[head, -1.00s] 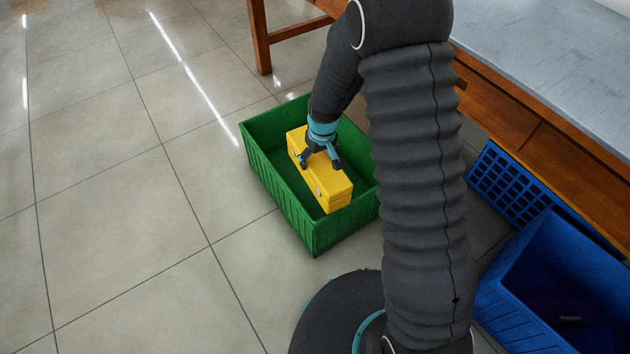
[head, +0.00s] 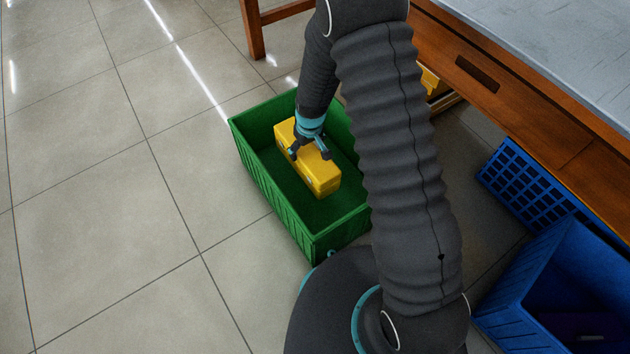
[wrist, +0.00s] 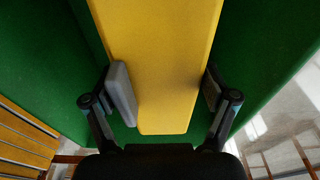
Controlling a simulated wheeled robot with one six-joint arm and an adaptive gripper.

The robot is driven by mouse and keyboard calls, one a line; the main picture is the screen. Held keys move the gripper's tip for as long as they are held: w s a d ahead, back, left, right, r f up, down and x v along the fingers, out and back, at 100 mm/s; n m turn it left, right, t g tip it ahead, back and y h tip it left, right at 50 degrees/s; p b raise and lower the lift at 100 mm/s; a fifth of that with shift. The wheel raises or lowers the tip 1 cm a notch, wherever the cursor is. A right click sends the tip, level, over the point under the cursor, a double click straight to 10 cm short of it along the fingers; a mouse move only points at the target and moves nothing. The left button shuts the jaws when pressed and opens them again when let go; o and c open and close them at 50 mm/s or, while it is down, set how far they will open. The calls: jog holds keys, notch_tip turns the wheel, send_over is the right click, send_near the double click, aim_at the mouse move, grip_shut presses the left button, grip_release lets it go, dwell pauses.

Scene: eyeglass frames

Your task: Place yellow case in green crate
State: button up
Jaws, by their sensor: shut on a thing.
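The yellow case (head: 310,160) is inside the green crate (head: 268,187) in the head view, within its walls. Whether its underside touches the crate floor cannot be told. My gripper (head: 310,152) is over the case with a finger on each side, shut on it. In the wrist view the yellow case (wrist: 158,60) runs between the two finger pads of my gripper (wrist: 165,92), with the green crate (wrist: 265,50) on both sides. My arm hides the crate's right part in the head view.
A blue crate (head: 500,290) stands at the lower right, with a blue lattice-sided crate (head: 520,185) behind it. A wooden table (head: 500,75) with a grey top fills the upper right. The tiled floor (head: 100,190) at left is clear.

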notch_tip(320, 180, down, 13)
jog(key=b, duration=0.2)
dwell(0.4)
jog(key=shift+f+b, duration=0.15)
jog(key=shift+b, duration=0.3)
jog(key=o, duration=1.2)
jog(key=r, duration=0.4)
jog(key=s+r+p, duration=0.1)
jog(key=r, duration=0.3)
jog(key=d+r+p, duration=0.1)
jog(key=r, duration=0.3)
jog(key=shift+s+r, duration=0.2)
jog(key=shift+r, duration=0.1)
